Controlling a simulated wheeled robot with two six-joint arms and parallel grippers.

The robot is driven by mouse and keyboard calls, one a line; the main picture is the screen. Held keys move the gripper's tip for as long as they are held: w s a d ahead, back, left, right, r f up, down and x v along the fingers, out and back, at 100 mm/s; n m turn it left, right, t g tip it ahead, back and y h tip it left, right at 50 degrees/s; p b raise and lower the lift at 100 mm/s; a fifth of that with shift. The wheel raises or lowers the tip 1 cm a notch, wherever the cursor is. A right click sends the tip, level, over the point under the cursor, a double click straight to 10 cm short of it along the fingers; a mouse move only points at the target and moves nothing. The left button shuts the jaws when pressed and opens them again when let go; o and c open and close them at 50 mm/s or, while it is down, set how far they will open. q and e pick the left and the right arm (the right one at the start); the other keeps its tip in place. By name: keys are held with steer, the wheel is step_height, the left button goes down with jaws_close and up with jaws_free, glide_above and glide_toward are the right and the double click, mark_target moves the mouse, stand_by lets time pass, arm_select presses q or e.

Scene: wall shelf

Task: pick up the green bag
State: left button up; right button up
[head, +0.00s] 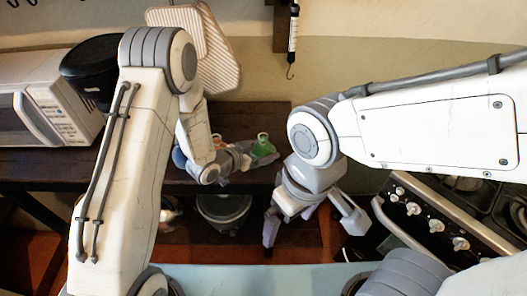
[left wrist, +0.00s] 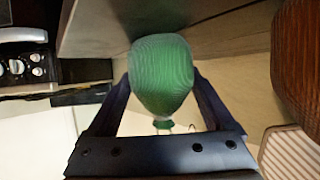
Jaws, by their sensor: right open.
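The green bag (head: 263,147) is upright near the front right of the dark shelf top in the head view. In the left wrist view the bag (left wrist: 161,72) fills the space between the two dark fingers, with its tied neck towards the palm. My left gripper (head: 250,156) is level with the bag, its fingers touching the bag's two sides. It shows closely in the left wrist view (left wrist: 161,95). My right gripper (head: 313,228) is open and empty, lower and to the right, pointing down in front of the shelf. My left forearm hides part of the shelf.
A small orange item (head: 217,140) stands left of the green bag. A white microwave (head: 40,100) is at the left, and a stove (head: 445,215) at the right. A pot (head: 223,208) is on the lower shelf. Cutting boards (head: 205,45) hang on the wall.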

mark_target(262, 140)
arm_select(q)
steer(key=shift+r, duration=0.2)
step_height(262, 140, up, 4)
steer(key=shift+r+b, duration=0.1)
steer(key=shift+b, duration=0.2)
steer(key=s+d+r+b, duration=0.1)
steer(key=s+d+r, duration=0.5)
steer(key=s, duration=0.3)
steer(key=shift+d+r+b, duration=0.25)
steer(key=shift+d+b, duration=0.05)
steer(key=shift+d, duration=0.5)
